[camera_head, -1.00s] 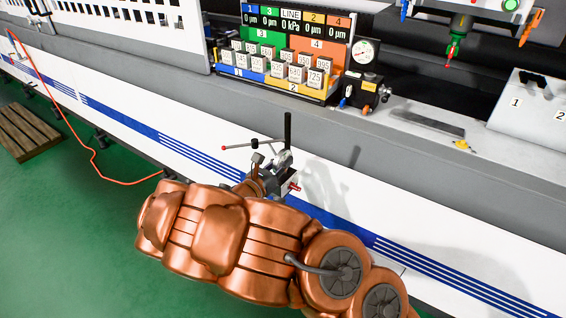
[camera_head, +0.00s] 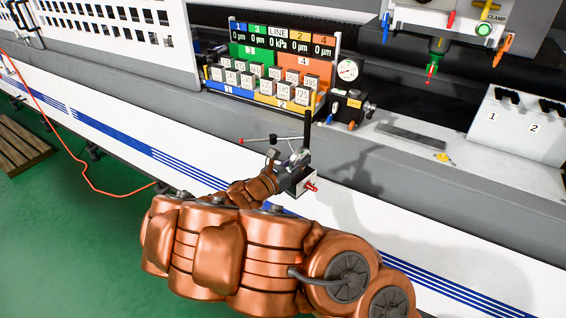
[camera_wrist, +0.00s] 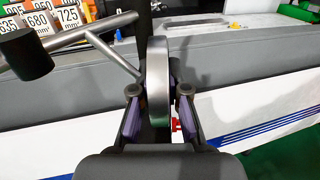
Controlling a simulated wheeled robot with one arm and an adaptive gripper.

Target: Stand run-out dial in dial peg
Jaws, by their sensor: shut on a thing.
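My gripper (camera_head: 288,165) is in front of the machine's white lower panel. In the wrist view, its two fingers (camera_wrist: 158,92) are closed on either side of an upright round metal disc seen edge-on, which I take as the run-out dial (camera_wrist: 158,65). In the head view the held run-out dial (camera_head: 308,130) shows a black post, a thin rod with a red ball tip to the left, and a grey block with a red knob below. It hangs clear of the grey ledge. The dial's face is hidden. I cannot make out the dial peg.
The grey machine ledge (camera_head: 385,160) runs behind the gripper. On it stand a rack of numbered blocks (camera_head: 265,75), a black unit with a white gauge (camera_head: 347,70), a dark flat plate (camera_head: 412,130) and a white two-place holder (camera_head: 515,120). An orange hose (camera_head: 85,165) hangs at left.

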